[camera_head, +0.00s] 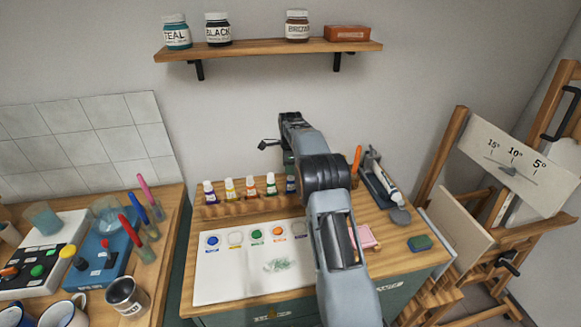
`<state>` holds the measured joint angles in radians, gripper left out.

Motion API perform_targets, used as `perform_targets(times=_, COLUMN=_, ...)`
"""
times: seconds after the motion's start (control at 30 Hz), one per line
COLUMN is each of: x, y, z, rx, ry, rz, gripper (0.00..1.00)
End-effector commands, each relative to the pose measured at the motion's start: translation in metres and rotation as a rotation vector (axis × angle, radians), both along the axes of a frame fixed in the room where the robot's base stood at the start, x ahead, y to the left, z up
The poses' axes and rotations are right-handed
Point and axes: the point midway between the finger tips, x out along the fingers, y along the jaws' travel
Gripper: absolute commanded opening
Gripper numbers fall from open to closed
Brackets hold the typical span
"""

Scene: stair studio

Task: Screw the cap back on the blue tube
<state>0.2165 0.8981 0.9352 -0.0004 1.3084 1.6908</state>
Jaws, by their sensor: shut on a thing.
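A row of small paint tubes stands upright in a wooden rack (240,209) at the back of the desk. The blue tube (291,186) is at the right end of the row, partly behind my arm. My gripper (290,173) points down right above it, with the fingertips small and mostly hidden by my forearm. The gripper appears shut on the cap at the top of the blue tube. The cap itself is hidden, and I cannot tell whether it sits on the thread or just above it.
A white palette (222,285) with paint wells lies in front of the rack. To the right are a grey stand with a white tube (383,178), a pink block (365,237) and a green-blue sponge (419,243). A cluttered bench (167,230) is left, an easel (500,190) right. A shelf (265,49) hangs above.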

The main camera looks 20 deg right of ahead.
Motion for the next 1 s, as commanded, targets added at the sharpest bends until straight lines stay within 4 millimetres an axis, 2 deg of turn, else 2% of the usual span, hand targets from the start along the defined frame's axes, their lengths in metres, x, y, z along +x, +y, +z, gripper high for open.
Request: perform_targets(times=1.0, x=0.0000, y=0.0001, z=-0.0052, rx=0.000, ry=0.000, rz=0.000, gripper=0.02)
